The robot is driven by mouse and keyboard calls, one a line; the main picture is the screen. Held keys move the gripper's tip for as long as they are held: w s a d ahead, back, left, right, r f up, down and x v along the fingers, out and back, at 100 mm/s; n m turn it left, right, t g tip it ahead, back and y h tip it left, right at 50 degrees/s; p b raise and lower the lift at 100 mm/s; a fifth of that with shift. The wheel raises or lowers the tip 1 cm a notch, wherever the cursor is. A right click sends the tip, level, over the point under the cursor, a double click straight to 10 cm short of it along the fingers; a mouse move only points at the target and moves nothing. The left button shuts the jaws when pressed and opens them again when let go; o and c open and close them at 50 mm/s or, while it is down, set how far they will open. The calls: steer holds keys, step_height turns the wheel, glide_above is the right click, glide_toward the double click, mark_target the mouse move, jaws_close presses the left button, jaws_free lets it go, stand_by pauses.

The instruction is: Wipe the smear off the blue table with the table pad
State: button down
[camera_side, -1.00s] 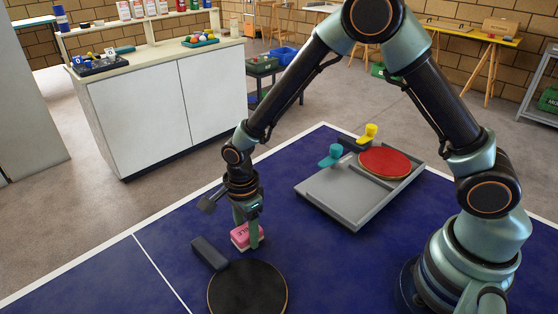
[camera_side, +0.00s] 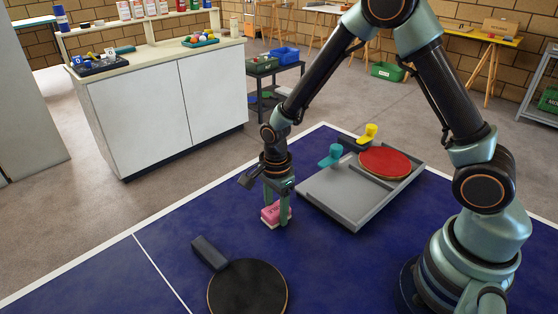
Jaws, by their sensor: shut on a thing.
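My gripper (camera_side: 278,208) points down and is shut on the pink table pad (camera_side: 270,216), which has a pale lower layer. The pad is at or just above the blue table (camera_side: 150,240), left of the grey tray; I cannot tell whether it touches the surface. I cannot make out a smear on the blue table; my gripper and the pad hide the patch beneath them.
A black paddle (camera_side: 247,290) lies on the table in front of my gripper. The grey tray (camera_side: 335,200) holds a red paddle (camera_side: 385,162) and stands close to the pad's right. Teal (camera_side: 331,156) and yellow (camera_side: 368,133) pieces sit at its back. The table's left is clear.

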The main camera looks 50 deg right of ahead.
steer(key=shift+d, duration=0.85)
steer(key=shift+d+r, duration=0.15)
steer(key=shift+r, duration=0.45)
steer(key=shift+d+r, duration=0.15)
steer(key=shift+r, duration=3.3)
